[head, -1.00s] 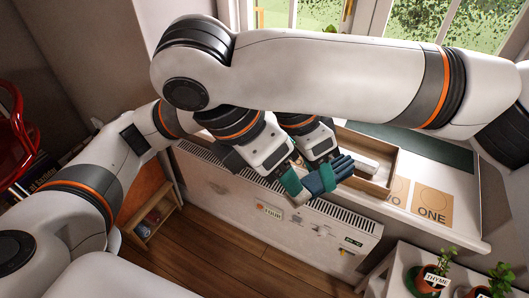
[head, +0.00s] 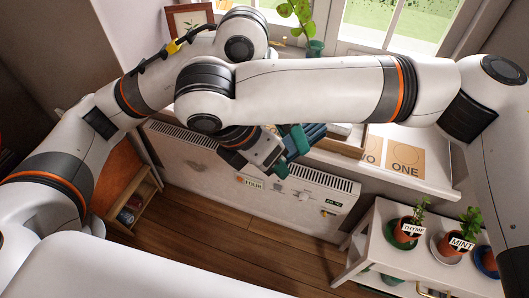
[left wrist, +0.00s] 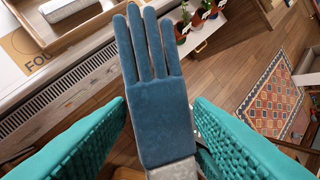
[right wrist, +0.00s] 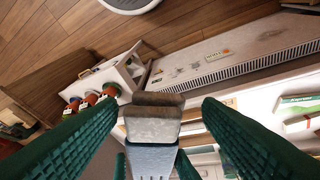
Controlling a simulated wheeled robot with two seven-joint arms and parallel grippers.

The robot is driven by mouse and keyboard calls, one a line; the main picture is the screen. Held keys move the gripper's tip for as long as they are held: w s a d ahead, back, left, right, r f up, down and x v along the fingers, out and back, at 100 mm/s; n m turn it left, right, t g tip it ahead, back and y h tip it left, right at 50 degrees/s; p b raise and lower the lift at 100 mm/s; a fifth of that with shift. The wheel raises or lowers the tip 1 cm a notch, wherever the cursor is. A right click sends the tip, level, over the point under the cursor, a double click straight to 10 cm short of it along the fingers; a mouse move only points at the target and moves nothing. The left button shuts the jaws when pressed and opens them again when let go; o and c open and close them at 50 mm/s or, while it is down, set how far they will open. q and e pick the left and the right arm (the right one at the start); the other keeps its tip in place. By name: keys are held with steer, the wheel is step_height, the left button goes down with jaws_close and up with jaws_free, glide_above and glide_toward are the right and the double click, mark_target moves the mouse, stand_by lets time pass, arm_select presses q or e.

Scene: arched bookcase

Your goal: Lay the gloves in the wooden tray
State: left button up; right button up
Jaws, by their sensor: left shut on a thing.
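The blue glove (left wrist: 162,100) with a grey cuff is between the teal fingers of my left gripper (left wrist: 160,125), which is shut on it. Its fingers point away from that wrist. The head view shows this gripper (head: 285,152) and the glove (head: 312,137) at the sill's front edge. The wooden tray (head: 340,147) is mostly hidden there; its rim shows in the left wrist view (left wrist: 82,33), with a pale block inside. My right gripper (right wrist: 160,105) is open, its fingers either side of the grey cuff (right wrist: 155,125) with gaps. I see only one glove.
A white heater (head: 225,178) stands below the sill. Cards, one marked ONE (head: 405,160), lie right of the tray. A white plant stand (head: 385,228) with thyme and mint pots is at the right. My right arm crosses above the sill and hides part of it.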

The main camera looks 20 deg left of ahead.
steer(key=c, duration=0.6)
arm_select(q)
steer(key=o, duration=1.2)
arm_select(e)
steer(key=shift+c, duration=0.7)
